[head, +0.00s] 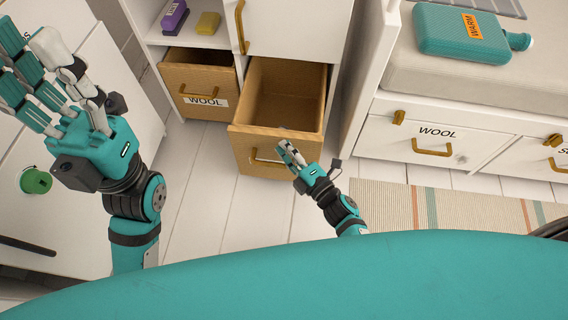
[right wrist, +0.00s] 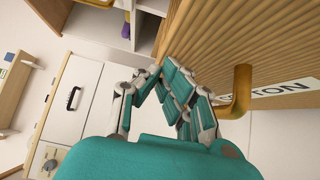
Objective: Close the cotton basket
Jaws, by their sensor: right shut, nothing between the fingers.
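The cotton basket (head: 277,140) is a tan ribbed drawer, pulled well out of the white cabinet and empty inside as far as I see. It has a brass handle on its front. In the right wrist view its ribbed wood (right wrist: 225,50), the handle (right wrist: 240,92) and a label ending in "TON" (right wrist: 290,88) show close up. My right gripper (head: 290,150) is shut and empty at the basket's front, beside the handle; I cannot tell whether it touches. My left gripper (head: 45,85) is open and raised at the left, far from the basket.
A wool basket (head: 200,84) stands left of the cotton basket, out less far. Purple and yellow items (head: 208,23) lie on a shelf above. A bench with a wool drawer (head: 437,133) and a teal bottle (head: 462,34) stands at right. A striped rug (head: 400,205) lies before it.

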